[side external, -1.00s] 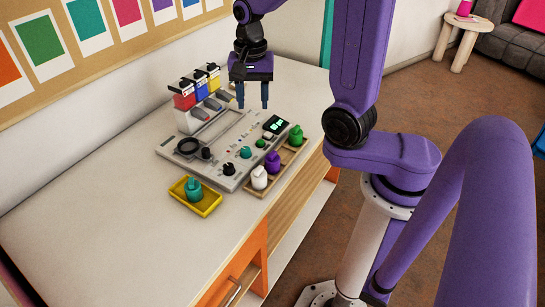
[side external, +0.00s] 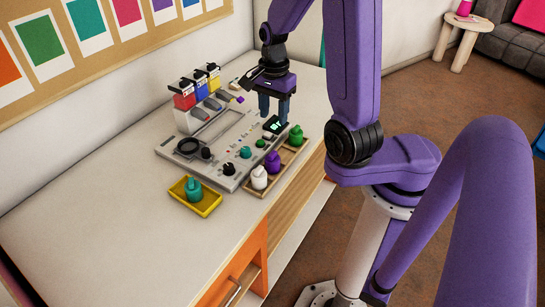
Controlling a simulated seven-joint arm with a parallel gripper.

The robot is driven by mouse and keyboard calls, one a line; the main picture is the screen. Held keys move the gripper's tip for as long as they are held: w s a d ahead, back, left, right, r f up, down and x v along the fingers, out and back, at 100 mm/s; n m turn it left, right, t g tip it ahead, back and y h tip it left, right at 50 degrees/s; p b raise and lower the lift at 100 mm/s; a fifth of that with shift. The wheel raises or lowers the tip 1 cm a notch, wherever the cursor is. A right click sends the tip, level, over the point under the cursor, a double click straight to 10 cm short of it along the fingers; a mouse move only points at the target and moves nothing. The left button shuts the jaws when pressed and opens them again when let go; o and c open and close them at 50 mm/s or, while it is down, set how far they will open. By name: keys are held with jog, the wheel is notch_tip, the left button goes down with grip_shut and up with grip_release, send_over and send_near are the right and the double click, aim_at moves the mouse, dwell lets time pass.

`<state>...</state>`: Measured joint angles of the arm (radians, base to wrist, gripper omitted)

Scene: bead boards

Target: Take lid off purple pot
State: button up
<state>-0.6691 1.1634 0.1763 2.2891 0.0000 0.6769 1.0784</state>
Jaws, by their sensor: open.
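The purple pot (side external: 273,162) stands upright in the wooden tray (side external: 288,169), between a white pot (side external: 259,178) and a green pot (side external: 296,136). Its top is purple too, and I cannot make out a seam between lid and body. My gripper (side external: 274,113) points down with its fingers apart and nothing between them. It is above and behind the purple pot, over the back right corner of the grey panel, and apart from the pot.
The grey panel (side external: 217,155) with knobs and a small display lies left of the tray. Red, yellow and blue dispensers stand at its back left. A yellow tray (side external: 207,204) holding a teal pot (side external: 193,190) is in front. The left of the table is clear.

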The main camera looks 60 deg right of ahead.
send_over(274, 151)
notch_tip(274, 151, down, 7)
jog(key=shift+r, duration=0.1)
jog(key=shift+d+f, duration=0.15)
jog(key=shift+f, duration=1.3)
jog(key=shift+d+f, duration=0.15)
jog(key=shift+f, duration=1.25)
grip_shut()
